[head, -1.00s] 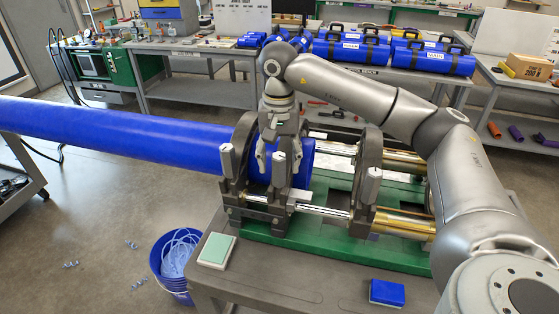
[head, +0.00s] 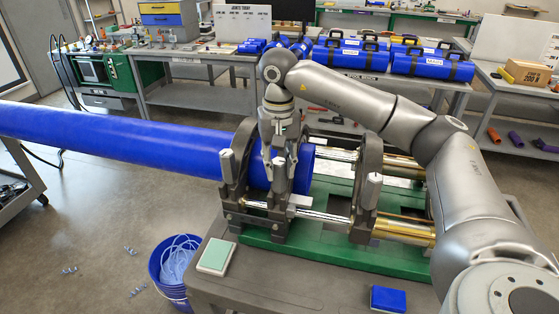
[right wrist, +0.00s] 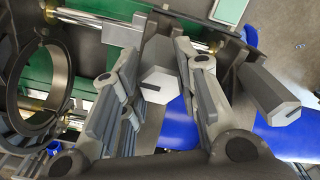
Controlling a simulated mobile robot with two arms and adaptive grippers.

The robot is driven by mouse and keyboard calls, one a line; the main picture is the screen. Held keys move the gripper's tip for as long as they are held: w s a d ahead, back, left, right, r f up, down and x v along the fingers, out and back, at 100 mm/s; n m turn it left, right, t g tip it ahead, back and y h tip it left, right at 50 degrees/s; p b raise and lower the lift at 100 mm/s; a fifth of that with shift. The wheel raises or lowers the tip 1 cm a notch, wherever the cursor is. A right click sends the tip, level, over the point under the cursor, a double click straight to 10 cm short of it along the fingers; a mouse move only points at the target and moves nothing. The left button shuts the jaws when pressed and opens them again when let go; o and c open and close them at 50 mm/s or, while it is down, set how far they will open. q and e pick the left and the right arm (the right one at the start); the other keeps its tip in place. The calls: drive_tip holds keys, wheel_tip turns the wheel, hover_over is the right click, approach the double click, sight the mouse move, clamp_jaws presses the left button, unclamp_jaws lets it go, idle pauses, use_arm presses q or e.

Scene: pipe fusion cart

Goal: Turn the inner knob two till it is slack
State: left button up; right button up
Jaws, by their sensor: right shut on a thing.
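My right gripper (head: 280,168) reaches down over the near side of the fusion clamp (head: 240,165) and is shut on a grey knob (head: 279,178), which I take for inner knob two. In the right wrist view the knob's pale hexagonal end (right wrist: 158,84) shows between the two fingers. A second grey knob (right wrist: 266,90) stands beside the right finger, and it also shows in the head view (head: 228,166). The knob's lower part and thread are mostly hidden. My left gripper is not in view.
A long blue pipe (head: 110,134) runs through the clamp from the left. Another clamp ring with an upright knob (head: 372,190) stands to the right on the green base. A pad (head: 216,256), a blue block (head: 388,297) and a bucket (head: 172,270) are near the front.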

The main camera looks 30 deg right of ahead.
idle(0.3)
drive_tip(key=shift+n, duration=1.7)
drive_tip(key=shift+n, duration=0.5)
drive_tip(key=shift+n+b, duration=0.3)
drive_tip(key=shift+n, duration=0.7)
drive_tip(key=n, duration=0.3)
drive_tip(key=o, duration=2.1)
drive_tip(key=shift+r, duration=0.1)
